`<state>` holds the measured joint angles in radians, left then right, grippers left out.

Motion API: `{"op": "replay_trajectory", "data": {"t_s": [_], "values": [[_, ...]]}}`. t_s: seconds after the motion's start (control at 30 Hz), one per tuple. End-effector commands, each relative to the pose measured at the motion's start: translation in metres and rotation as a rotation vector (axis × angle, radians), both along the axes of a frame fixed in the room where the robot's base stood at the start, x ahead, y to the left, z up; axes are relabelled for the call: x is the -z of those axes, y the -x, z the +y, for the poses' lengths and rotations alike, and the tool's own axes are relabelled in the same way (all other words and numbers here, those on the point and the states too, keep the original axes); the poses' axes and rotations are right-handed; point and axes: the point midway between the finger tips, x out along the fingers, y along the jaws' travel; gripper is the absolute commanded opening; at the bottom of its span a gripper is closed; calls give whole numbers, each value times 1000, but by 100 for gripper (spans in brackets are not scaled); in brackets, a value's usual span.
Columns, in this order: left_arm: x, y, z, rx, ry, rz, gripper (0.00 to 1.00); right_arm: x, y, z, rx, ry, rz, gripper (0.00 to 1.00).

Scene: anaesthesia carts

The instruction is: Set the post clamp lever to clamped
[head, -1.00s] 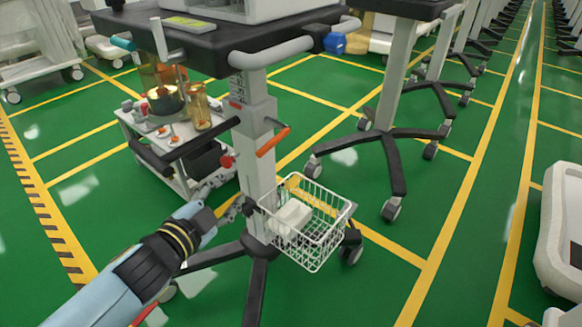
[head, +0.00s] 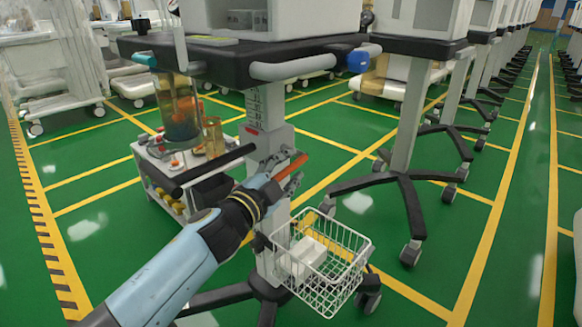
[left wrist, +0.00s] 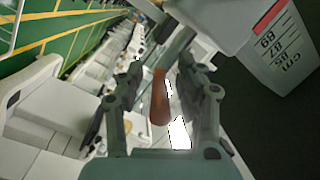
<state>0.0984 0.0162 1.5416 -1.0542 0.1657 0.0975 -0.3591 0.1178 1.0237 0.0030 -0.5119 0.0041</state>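The post clamp lever is an orange handle (head: 291,167) on the grey cart post (head: 266,118), sticking out to the right and slightly up. My left gripper (head: 284,178) is right at the lever, partly hiding it. In the left wrist view the orange handle (left wrist: 160,98) lies between the two fingers of my left gripper (left wrist: 158,75). The fingers are apart, with a gap visible on each side of the handle. My right gripper is not in view.
A white wire basket (head: 345,250) with white boxes hangs on the post below my arm. The dark cart top (head: 215,52) is above. A low trolley with jars (head: 183,120) stands behind left. A scale (left wrist: 282,45) marks the post.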

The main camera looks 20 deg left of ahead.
Motion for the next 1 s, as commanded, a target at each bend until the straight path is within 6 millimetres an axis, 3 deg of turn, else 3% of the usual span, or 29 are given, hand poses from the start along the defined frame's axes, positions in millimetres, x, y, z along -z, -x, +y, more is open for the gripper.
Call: {"op": "replay_trajectory", "data": {"t_s": [0.13,0.4,0.7,1.0], "values": [[1,-11,-2,0,0,1,36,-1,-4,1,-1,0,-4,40],[0,-13,-2,0,0,1,36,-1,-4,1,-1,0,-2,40],[1,-13,-2,0,0,1,0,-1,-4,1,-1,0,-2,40],[2,-12,-2,1,0,3,0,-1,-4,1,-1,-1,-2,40]]}}
